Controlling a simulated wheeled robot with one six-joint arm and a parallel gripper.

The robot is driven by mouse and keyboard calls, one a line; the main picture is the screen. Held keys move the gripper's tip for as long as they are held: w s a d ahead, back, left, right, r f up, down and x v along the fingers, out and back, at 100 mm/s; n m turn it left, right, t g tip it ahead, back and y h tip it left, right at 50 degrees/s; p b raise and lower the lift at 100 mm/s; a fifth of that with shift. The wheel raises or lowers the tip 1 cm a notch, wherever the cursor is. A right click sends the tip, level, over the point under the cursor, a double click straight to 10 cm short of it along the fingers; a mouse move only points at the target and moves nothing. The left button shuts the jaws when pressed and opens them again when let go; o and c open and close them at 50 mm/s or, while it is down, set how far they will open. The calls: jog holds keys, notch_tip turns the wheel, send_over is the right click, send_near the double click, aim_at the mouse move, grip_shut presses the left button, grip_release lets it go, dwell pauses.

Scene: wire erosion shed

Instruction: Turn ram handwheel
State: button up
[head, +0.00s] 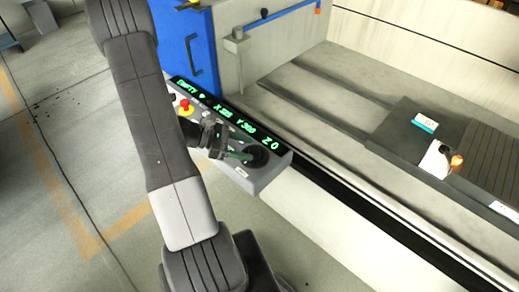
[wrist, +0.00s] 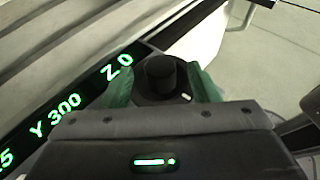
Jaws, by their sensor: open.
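The ram handwheel (head: 258,155) is a black round dial at the right end of the grey control panel (head: 272,178). In the wrist view the handwheel (wrist: 160,72) shows a raised black knob and a small white mark on its lower right. My gripper (head: 243,153) is at the handwheel in the head view. In the wrist view my gripper (wrist: 163,86) is open, with one green finger on each side of the knob. Whether the fingers touch it I cannot tell. My gripper body hides the near edge of the dial.
The panel's green display (head: 232,118) reads X, Y and Z 0. A red stop button (head: 186,106) sits at its left end. A blue door (head: 188,45) stands behind. The machine bed with a dark block (head: 405,130) lies right. Open floor lies left.

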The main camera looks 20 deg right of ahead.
aim_at(252, 150)
jog(key=shift+p+x, duration=0.3)
jog(key=shift+x, duration=2.45)
jog(key=c, duration=1)
